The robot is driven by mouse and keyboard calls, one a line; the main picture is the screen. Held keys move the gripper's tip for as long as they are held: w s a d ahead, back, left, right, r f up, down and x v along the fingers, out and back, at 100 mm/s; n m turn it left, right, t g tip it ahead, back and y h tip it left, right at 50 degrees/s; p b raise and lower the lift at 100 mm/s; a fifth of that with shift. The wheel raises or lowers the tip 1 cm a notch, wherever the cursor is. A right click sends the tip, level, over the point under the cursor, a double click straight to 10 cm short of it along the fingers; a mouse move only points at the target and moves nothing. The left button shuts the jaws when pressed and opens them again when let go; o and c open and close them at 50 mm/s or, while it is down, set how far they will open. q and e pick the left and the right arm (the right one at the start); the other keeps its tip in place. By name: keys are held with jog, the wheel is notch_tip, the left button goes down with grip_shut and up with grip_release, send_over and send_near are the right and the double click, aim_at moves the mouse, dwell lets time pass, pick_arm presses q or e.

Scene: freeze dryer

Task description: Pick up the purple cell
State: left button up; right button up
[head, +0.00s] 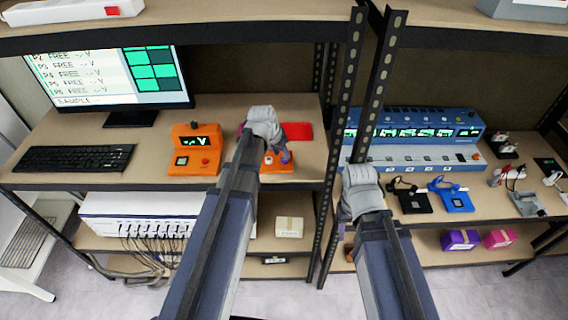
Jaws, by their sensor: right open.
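A small purple thing (286,157), which may be the purple cell, shows at the right part of an orange holder (276,167) on the left bench. My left gripper (265,122) is over that holder, just up and left of the purple thing, and hides part of the holder. Its fingertips are hidden behind its own body, so I cannot tell whether it touches anything. My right gripper (360,182) is open at the front left of the right bench, well apart from the purple thing.
An orange meter (195,150) and a red pad (298,131) are near my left gripper. A metal post (345,120) stands between the benches. A blue multi-channel unit (415,130) and black (412,199) and blue (454,197) fixtures are on the right bench. A purple box (460,240) is below.

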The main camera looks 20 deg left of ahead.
aim_at(283, 160)
pick_arm(q)
jog(key=b+x, duration=0.2)
jog(key=x, duration=0.1)
jog(key=shift+w+f, duration=0.1)
jog(key=shift+f, duration=0.25)
jog(key=shift+r, duration=0.1)
grip_shut()
